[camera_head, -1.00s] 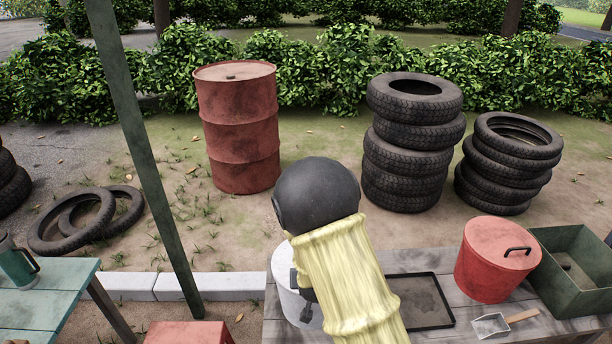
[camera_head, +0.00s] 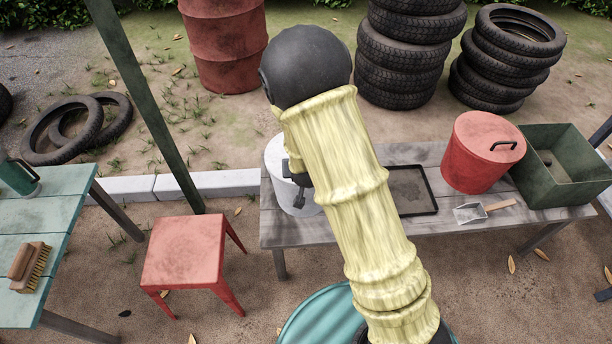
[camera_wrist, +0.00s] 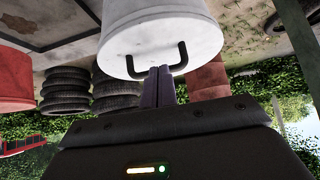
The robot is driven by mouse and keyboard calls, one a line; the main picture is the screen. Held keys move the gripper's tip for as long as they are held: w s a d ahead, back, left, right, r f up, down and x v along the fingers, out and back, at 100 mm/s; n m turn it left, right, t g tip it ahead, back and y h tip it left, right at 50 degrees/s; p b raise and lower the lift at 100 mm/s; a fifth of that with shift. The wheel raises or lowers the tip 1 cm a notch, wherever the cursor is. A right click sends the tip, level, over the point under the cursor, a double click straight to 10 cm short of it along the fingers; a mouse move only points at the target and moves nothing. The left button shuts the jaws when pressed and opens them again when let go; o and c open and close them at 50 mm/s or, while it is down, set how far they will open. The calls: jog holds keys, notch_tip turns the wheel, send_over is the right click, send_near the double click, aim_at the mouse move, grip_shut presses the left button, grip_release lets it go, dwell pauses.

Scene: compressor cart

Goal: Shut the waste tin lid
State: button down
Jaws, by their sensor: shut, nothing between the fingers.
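A white tin (camera_head: 277,164) stands at the left end of the grey bench, mostly hidden behind my arm. In the wrist view, which looks upside down, the white tin (camera_wrist: 190,28) fills the top middle, with a dark U-shaped handle (camera_wrist: 183,58). My gripper (camera_wrist: 158,72) is shut and empty, its fingertips close to this handle; I cannot tell whether they touch it. A red tin (camera_head: 468,168) with a dark-handled lid (camera_head: 489,136) stands farther right, its lid seemingly on. I cannot tell which tin is the waste tin, or how the white tin's lid sits.
A red stool (camera_head: 185,250) and a teal table (camera_head: 45,230) stand left. A green post (camera_head: 150,115) rises between table and bench.

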jog(key=s+r+p, duration=0.3)
jog(key=s+p, duration=0.1)
jog(key=s, duration=0.4)
jog(key=p, duration=0.2)
jog(key=shift+s+p, duration=0.2)
jog(key=shift+p, duration=0.1)
jog(key=s+p, duration=0.1)
jog(key=p, duration=0.2)
jog(key=shift+p, duration=0.35)
jog(key=s+p, duration=0.1)
jog(key=p, duration=0.1)
jog(key=shift+d+f+p, duration=0.1)
jog(key=shift+p, duration=0.25)
